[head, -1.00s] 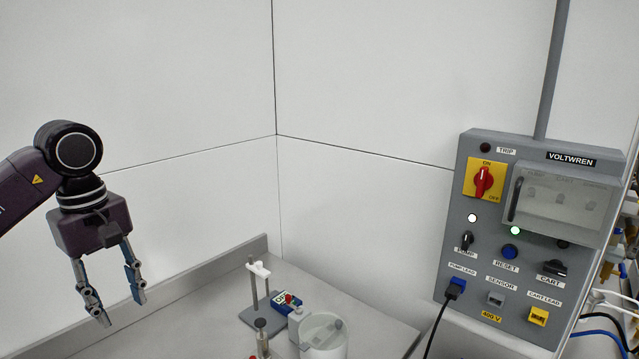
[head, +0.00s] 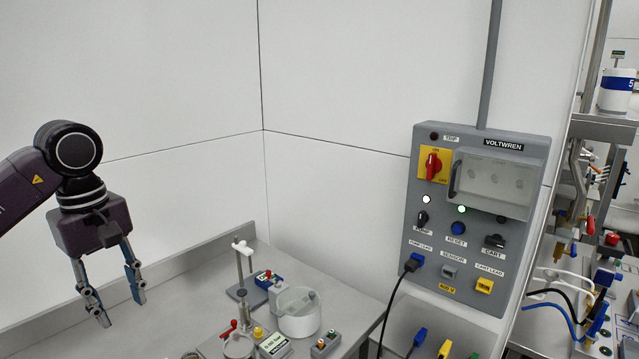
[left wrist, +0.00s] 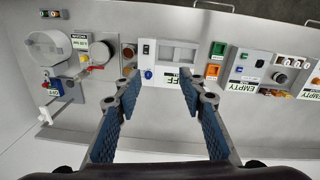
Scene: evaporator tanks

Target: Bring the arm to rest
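My left gripper (head: 122,297) hangs at the left of the head view with its fingers pointing down. Its two fingers are spread apart with nothing between them. In the left wrist view the open fingers (left wrist: 158,88) reach over a bench, with a white device with a dark switch beyond them. The arm comes in from the left edge, above the bench. The gripper appears clear of the bench items. My right gripper is in neither view.
A grey VOLTWREN panel (head: 477,220) is on the wall at the right. The bench (head: 190,300) holds a white round vessel (head: 299,313), a small stand (head: 243,270) and a button box (head: 326,343). Pipes and cables (head: 575,300) are farther right. The white wall behind the gripper is bare.

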